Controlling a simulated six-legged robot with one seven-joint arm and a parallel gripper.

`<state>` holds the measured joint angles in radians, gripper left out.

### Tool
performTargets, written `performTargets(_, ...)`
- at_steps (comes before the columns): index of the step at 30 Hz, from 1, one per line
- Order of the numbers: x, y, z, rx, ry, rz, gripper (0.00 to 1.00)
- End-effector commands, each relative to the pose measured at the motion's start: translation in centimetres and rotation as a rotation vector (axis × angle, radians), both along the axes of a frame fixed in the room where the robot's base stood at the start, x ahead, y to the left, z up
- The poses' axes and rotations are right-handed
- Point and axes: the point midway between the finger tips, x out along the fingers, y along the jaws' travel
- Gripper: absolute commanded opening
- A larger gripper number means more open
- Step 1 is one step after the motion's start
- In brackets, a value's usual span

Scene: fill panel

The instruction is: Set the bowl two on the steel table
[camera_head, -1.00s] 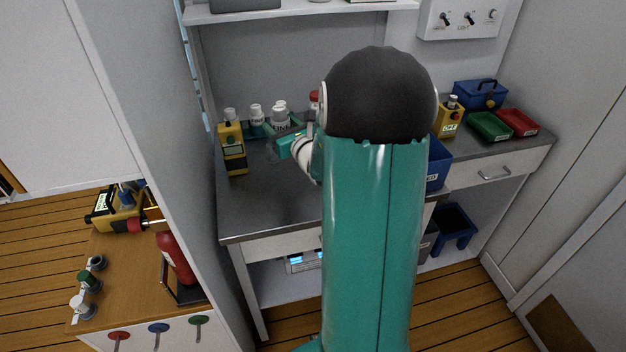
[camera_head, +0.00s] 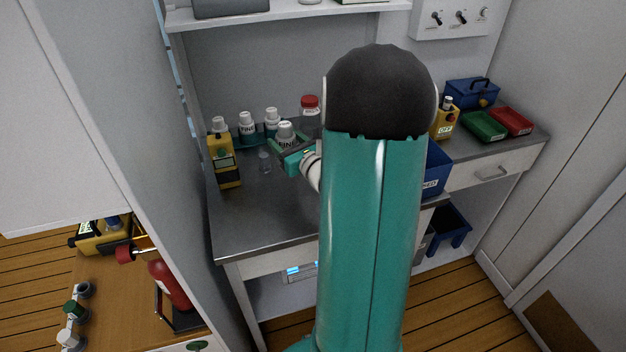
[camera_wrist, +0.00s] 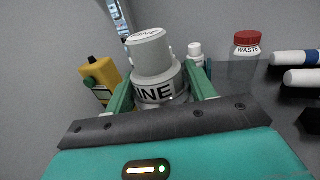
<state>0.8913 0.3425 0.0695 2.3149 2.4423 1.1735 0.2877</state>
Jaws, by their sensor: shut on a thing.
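My gripper (camera_head: 292,157) is over the steel table (camera_head: 270,215), left of my arm. In the wrist view its green fingers (camera_wrist: 161,90) are on both sides of a white-capped bottle whose label reads "INE" (camera_wrist: 150,58), and they are shut on it. The bottle looks upright in the head view (camera_head: 286,135). I cannot tell whether its base is clear of the table. I cannot make out a bowl marked two. A small clear vessel (camera_head: 265,162) stands on the table, just left of my gripper.
Other white-capped bottles (camera_head: 247,128) (camera_head: 272,122) stand behind, with a yellow device (camera_head: 223,160) at left. A red-lidded waste jar (camera_wrist: 247,44) is at the back. Blue (camera_head: 432,170), green (camera_head: 484,126) and red (camera_head: 512,121) bins are at right. The table's front left is clear.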

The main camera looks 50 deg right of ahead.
Motion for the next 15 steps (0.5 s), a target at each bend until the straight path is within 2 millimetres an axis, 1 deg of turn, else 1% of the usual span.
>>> performTargets(1,-1.2,-0.5,-0.6,0.002,0.002,-0.005,0.31)
performTargets(4,-3.2,-1.2,-1.6,0.002,0.001,-0.005,0.31)
performTargets(6,-4.1,-1.5,-3.1,0.004,0.002,-0.003,0.31)
performTargets(9,-5.3,-1.9,-4.8,0.004,0.002,-0.003,0.31)
performTargets(12,-6.1,-2.2,-5.9,0.002,0.001,-0.002,0.31)
performTargets(15,-6.4,-2.4,-6.4,0.0,-0.001,0.0,0.31)
